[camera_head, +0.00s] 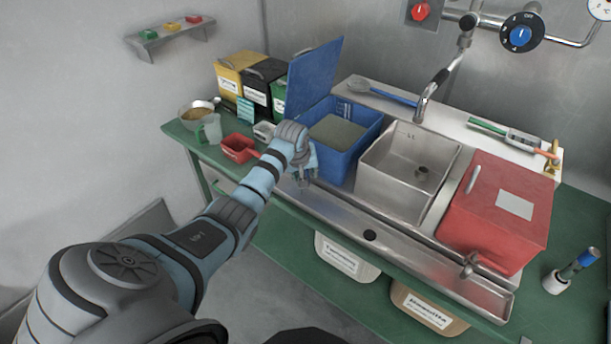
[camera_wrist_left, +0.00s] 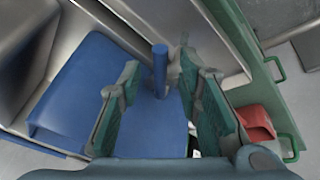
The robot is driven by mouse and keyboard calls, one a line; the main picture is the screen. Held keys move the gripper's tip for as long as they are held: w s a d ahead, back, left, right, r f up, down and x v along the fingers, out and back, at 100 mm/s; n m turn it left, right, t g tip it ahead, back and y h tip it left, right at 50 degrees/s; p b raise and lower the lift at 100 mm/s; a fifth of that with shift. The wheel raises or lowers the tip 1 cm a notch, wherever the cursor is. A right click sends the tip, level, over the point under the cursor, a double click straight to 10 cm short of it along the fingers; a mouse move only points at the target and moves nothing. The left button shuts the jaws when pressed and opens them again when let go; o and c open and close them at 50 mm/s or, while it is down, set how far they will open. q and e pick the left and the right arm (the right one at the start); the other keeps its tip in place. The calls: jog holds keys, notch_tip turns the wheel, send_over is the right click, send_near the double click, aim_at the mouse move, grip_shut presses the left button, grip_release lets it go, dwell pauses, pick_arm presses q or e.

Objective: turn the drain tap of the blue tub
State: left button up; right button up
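The blue tub (camera_head: 337,155) stands at the left end of the steel sink unit, its lid raised and grey-brown material inside. It also shows in the wrist view (camera_wrist_left: 85,90). My left gripper (camera_head: 303,176) is low at the tub's front left. In the wrist view my left gripper (camera_wrist_left: 156,78) is open, with green pads on its fingers. A blue upright bar, apparently the tap handle (camera_wrist_left: 159,65), shows between the fingers, with visible gaps on both sides. The tap's body is hidden in the head view by my gripper. My right gripper is not in view.
A steel basin (camera_head: 385,190) and a red box (camera_head: 492,240) with a tap stand right of the tub. A steel trough (camera_head: 400,240) runs along the front. A red scoop (camera_head: 238,148) and a grey-green jug (camera_head: 209,128) stand close on the left.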

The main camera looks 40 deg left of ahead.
pick_arm(q)
grip_shut()
